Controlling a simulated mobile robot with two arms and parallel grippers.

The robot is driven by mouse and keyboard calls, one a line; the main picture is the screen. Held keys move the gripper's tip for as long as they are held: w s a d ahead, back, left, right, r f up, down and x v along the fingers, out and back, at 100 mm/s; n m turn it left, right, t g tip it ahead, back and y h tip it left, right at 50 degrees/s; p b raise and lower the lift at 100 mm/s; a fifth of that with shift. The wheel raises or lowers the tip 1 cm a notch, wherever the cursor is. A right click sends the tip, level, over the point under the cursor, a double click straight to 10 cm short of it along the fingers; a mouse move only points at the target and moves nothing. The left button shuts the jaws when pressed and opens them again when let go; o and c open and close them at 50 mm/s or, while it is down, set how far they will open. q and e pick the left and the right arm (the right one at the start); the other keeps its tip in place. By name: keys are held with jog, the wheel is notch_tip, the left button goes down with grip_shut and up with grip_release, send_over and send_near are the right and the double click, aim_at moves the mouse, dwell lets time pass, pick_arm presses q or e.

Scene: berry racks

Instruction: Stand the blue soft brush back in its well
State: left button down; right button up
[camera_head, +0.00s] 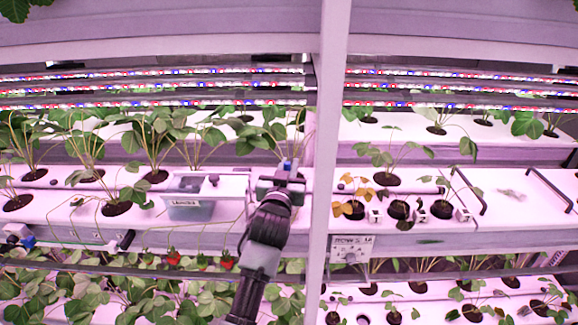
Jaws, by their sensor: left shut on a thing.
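My left gripper (282,182) is at the middle shelf, just left of the white upright post. Its arm comes up from the bottom of the picture. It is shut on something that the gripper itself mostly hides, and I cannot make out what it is. I cannot pick out the blue soft brush or its well for certain. A small blue and white item (20,238) lies at the far left shelf edge, too small to name. My right gripper is not in view.
A labelled blue-grey bin (190,211) with a pale top stands left of my gripper. Potted plants fill the shelves around it. The white post (325,150) stands close on the right. A sign (351,248) hangs on the right shelf's front.

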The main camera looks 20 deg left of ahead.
pick_arm(q)
jog(key=shift+f+b, duration=1.55)
jog(key=shift+f, duration=0.75)
jog(key=c, duration=1.3)
grip_release()
jog(key=shift+o, duration=0.2)
jog(key=o, duration=0.4)
jog(key=shift+c, duration=0.2)
jog(key=shift+r, duration=0.1)
notch_tip(320, 180, up, 6)
jog(key=p, duration=0.5)
jog(key=shift+p, duration=0.35)
jog(key=shift+s+f, duration=0.1)
jog(key=shift+f, duration=0.1)
